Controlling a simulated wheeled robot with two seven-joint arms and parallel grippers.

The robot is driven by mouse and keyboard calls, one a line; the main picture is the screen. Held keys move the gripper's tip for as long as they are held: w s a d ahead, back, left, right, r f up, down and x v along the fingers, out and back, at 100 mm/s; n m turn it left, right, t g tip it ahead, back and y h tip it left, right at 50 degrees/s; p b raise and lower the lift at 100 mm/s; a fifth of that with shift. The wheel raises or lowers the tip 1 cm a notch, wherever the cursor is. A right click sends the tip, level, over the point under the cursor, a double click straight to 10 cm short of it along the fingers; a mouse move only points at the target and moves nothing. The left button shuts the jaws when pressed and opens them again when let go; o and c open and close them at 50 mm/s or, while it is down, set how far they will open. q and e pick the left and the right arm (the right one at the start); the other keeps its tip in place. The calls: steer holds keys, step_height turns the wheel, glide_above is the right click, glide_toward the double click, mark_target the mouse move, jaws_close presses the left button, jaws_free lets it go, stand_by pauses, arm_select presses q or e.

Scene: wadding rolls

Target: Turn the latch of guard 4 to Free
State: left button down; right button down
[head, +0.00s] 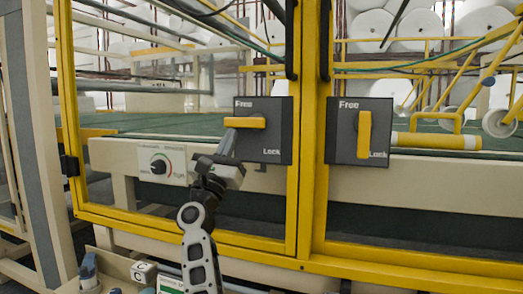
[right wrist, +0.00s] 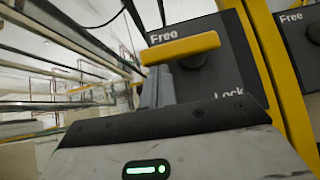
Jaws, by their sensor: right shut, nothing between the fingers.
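A dark latch plate (head: 278,146) marked Free at the top and Lock at the bottom right sits on the left yellow guard frame. Its yellow handle (head: 245,123) lies level, pointing left; it also shows in the right wrist view (right wrist: 185,46). A second latch plate (head: 345,137) to the right has its yellow handle (head: 365,134) upright. No guard number is readable, so I cannot tell which is guard 4. My right gripper (head: 229,144) is shut and empty, its fingertips (right wrist: 157,85) just below the left handle's free end. I cannot tell whether they touch. My left gripper is out of view.
Yellow guard frames (head: 307,120) with clear openings stand before a machine with a green bed (head: 130,125). A dial panel (head: 161,164) is left of my gripper. White rolls (head: 365,28) are behind. A tray with small items (head: 112,268) is at the lower left.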

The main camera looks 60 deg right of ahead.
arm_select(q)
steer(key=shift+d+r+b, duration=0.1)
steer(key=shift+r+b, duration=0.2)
arm_select(e)
steer(key=v, duration=1.2)
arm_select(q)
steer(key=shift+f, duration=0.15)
